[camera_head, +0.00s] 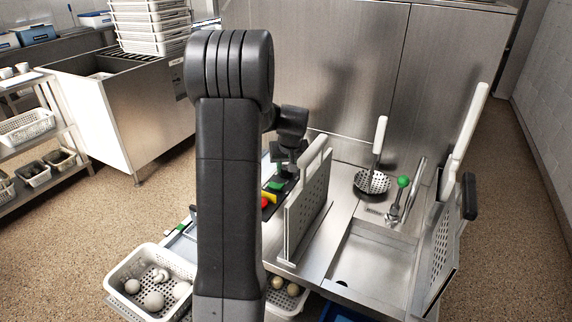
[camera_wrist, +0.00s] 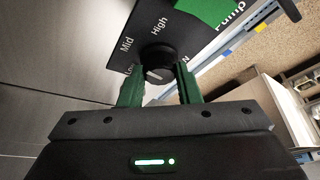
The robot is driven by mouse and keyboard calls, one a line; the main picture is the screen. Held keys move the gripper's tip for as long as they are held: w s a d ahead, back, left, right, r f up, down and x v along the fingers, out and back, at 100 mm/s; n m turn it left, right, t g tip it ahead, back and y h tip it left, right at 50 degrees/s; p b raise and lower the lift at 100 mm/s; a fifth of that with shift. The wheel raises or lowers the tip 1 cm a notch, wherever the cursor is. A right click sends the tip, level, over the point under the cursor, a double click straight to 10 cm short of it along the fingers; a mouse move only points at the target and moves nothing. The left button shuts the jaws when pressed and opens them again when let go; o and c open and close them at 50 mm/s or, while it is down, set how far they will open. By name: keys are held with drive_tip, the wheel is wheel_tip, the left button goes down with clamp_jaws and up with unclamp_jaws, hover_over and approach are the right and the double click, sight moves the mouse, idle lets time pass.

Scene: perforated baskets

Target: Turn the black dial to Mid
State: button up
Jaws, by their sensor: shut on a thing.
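The black dial (camera_wrist: 157,60) is on a dark panel (camera_wrist: 120,62) in the wrist view. The labels "Mid" and "High" stand beside it, and other lettering near the dial is partly covered. A pale line shows on the dial's face, but I cannot tell which label it points to. My gripper (camera_wrist: 159,84) has its green fingers on both sides of the dial and is shut on it. In the head view my gripper (camera_head: 284,170) is at the panel, partly behind my arm, and the dial cannot be made out.
A green part (camera_wrist: 208,10) sits near the "Pump" label. Red and yellow parts show on the panel in the head view. An upright perforated basket (camera_head: 308,212) stands close right of my gripper. A sink basin (camera_head: 372,262) and a green-knobbed lever (camera_head: 402,184) are further right.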

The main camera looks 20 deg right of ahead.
drive_tip(key=shift+d+n, duration=0.1)
drive_tip(key=shift+n, duration=0.5)
drive_tip(key=shift+n+y, duration=0.3)
drive_tip(key=o, duration=1)
drive_tip(key=shift+c, duration=0.2)
drive_tip(key=v, duration=0.7)
drive_tip(key=shift+r, duration=0.3)
drive_tip(key=shift+s, duration=0.1)
